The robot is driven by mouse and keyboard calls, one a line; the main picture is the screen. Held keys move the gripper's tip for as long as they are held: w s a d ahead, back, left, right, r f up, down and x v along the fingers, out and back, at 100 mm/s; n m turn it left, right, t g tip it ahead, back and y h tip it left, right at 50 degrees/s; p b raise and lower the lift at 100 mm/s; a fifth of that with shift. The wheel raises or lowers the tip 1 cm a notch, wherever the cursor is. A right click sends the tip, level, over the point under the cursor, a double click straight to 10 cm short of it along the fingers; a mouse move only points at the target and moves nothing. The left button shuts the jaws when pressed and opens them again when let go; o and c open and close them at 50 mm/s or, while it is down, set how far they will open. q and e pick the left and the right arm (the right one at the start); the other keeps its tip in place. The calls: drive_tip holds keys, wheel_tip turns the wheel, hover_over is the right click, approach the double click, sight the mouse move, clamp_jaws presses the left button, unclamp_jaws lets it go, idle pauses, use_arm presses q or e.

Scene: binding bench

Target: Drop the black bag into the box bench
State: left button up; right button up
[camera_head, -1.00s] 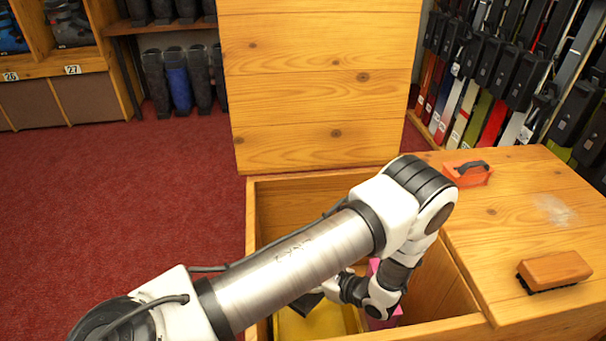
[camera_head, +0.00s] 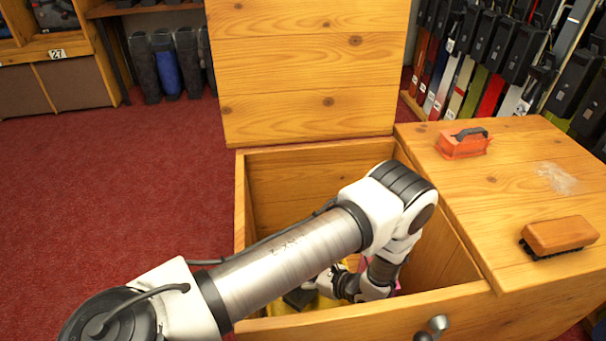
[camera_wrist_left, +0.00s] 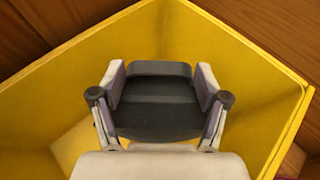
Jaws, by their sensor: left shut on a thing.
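The wooden box bench (camera_head: 245,215) stands open with its lid (camera_head: 310,75) upright at the back. My left arm reaches over its front into the compartment. My left gripper (camera_head: 325,287) is low inside, shut on the black bag (camera_head: 298,299), which is partly hidden by the box front. In the left wrist view the bag (camera_wrist_left: 155,105) sits between the two fingers of the gripper (camera_wrist_left: 158,90). There it is inside or just above a yellow open container (camera_wrist_left: 225,50); I cannot tell whether it touches the floor. My right gripper is not in view.
Inside the box, yellow (camera_head: 275,307) and pink (camera_head: 366,263) things show beside my arm. An orange tool (camera_head: 463,144) and a wooden brush (camera_head: 558,236) lie on the closed right top. Racked skis stand behind at right. Red carpet lies open at left.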

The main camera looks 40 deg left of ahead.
use_arm(q)
drive_tip(key=o, duration=1.8)
drive_tip(key=shift+f, duration=0.1)
drive_tip(key=shift+w+d+r+p, duration=0.1)
drive_tip(key=shift+d+r+p, duration=0.1)
drive_tip(key=shift+r+p, duration=0.3)
drive_tip(key=shift+d+r+p, duration=0.2)
drive_tip(key=shift+r+p, duration=0.2)
drive_tip(key=shift+r, duration=0.1)
drive_tip(key=p+v, duration=0.2)
drive_tip(key=v, duration=0.4)
drive_tip(key=shift+d, duration=0.3)
